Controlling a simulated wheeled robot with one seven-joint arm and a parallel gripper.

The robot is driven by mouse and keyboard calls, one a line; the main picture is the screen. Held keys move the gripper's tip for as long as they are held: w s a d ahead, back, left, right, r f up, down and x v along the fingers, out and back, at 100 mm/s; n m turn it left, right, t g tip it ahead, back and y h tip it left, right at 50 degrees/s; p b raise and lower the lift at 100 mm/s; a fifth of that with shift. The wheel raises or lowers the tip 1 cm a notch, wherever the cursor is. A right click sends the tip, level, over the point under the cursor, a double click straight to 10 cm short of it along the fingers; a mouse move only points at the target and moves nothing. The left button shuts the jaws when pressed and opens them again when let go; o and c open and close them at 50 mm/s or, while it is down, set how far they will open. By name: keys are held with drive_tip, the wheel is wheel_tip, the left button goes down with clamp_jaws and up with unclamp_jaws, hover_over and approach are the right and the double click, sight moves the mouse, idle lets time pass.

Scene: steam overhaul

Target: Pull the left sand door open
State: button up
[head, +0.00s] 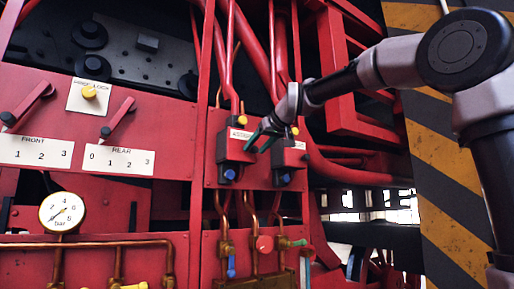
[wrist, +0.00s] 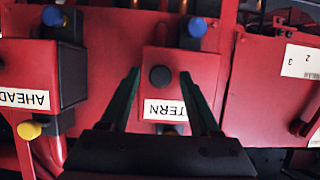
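The left sand door (head: 236,150) is a red front on a small box, and it appears shut. In the wrist view, which is upside down, this door (wrist: 174,58) carries a black knob (wrist: 160,77) and a partly hidden label ending in "TERN". My gripper (head: 257,145) is open in front of it, with its dark green fingers pointing at the door. In the wrist view the fingers (wrist: 160,75) lie on either side of the knob, with gaps showing; I cannot tell whether the tips reach its depth. My gripper body hides part of the label.
A similar box labelled "AHEAD" (wrist: 38,75) stands close beside it; in the head view this box (head: 285,157) is to the right. Yellow knobs sit above and blue knobs below. Red pipes, copper pipes and a gauge (head: 62,212) surround the panel. A striped post (head: 440,215) stands at right.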

clamp_jaws()
idle(1.3)
